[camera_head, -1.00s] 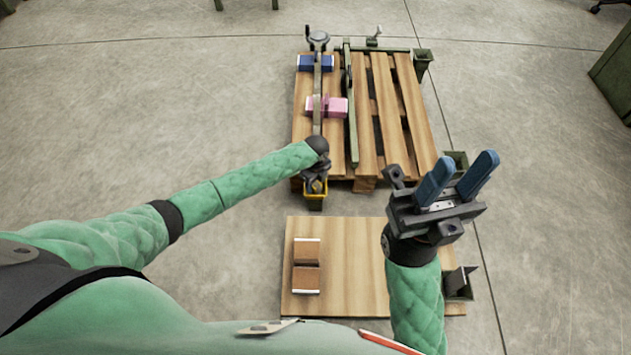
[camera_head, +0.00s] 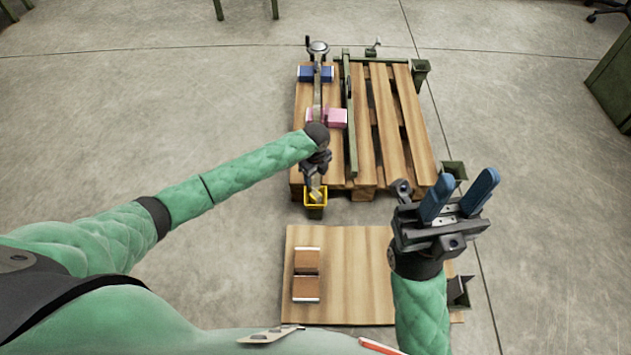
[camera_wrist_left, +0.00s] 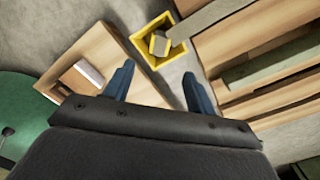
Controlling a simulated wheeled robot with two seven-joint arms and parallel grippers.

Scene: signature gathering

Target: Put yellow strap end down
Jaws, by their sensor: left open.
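The yellow strap end (camera_head: 316,209) is a small open yellow box at the near-left corner of the pallet. In the left wrist view the yellow strap end (camera_wrist_left: 138,42) has a tan block (camera_wrist_left: 160,43) inside, and a strap (camera_wrist_left: 210,20) runs from it to the upper right. My left gripper (camera_head: 314,182) is just above and behind the yellow box in the head view. In the left wrist view my left gripper (camera_wrist_left: 158,78) has its blue fingers apart, with nothing between them. My right gripper (camera_head: 460,190) is open and empty, raised at the right.
The slatted wooden pallet (camera_head: 398,125) carries a blue block (camera_head: 305,74), a pink block (camera_head: 337,118) and a green bar (camera_head: 350,130). A wooden board (camera_head: 350,270) with brown blocks (camera_head: 306,275) lies nearer. Floor to the left is clear.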

